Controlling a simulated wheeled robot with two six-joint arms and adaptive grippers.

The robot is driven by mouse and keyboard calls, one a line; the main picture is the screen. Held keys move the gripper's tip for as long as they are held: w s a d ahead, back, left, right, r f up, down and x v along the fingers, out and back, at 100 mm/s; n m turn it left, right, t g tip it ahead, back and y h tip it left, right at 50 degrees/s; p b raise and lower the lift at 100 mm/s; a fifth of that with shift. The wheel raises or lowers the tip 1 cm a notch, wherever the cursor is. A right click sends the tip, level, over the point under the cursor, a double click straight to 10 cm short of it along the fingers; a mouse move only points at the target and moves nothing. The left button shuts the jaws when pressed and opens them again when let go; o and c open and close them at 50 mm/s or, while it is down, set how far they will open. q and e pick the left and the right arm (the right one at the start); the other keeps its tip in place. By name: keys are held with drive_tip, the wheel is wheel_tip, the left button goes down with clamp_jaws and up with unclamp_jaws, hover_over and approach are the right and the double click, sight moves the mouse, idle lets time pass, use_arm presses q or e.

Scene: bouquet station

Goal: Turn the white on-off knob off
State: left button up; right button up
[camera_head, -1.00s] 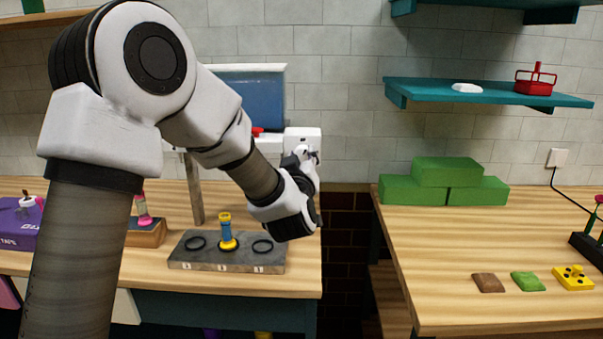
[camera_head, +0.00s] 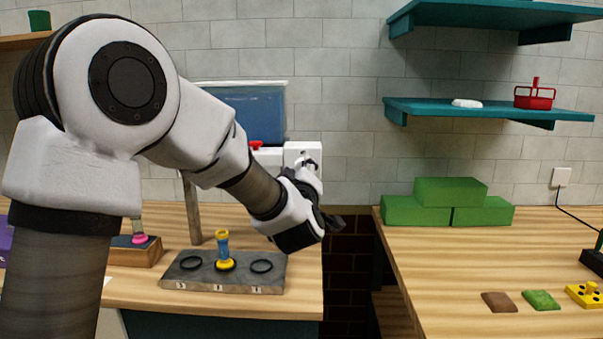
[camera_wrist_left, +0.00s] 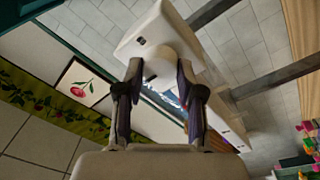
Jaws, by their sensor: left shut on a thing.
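The white on-off knob (camera_wrist_left: 158,70) sits on the face of a white box (camera_wrist_left: 150,32) in the left wrist view. My left gripper (camera_wrist_left: 159,74) is shut on the knob, with one dark finger on each side of it. In the head view the white box (camera_head: 297,149) is on the back wall side of the left table, and my left gripper (camera_head: 310,168) is at its front. My right gripper is not in view.
A blue tank (camera_head: 243,106) with a red-handled tap (camera_head: 256,145) is left of the box. A grey stand (camera_head: 222,286) with a blue and yellow piece stands on the left table. Green blocks (camera_head: 433,192) are on the right table, across a gap.

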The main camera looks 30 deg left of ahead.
use_arm(q)
drive_tip(key=o, duration=1.1)
drive_tip(key=shift+w, duration=0.1)
drive_tip(key=shift+o, duration=0.2)
drive_tip(key=v, duration=1.2)
drive_tip(key=shift+a, duration=0.1)
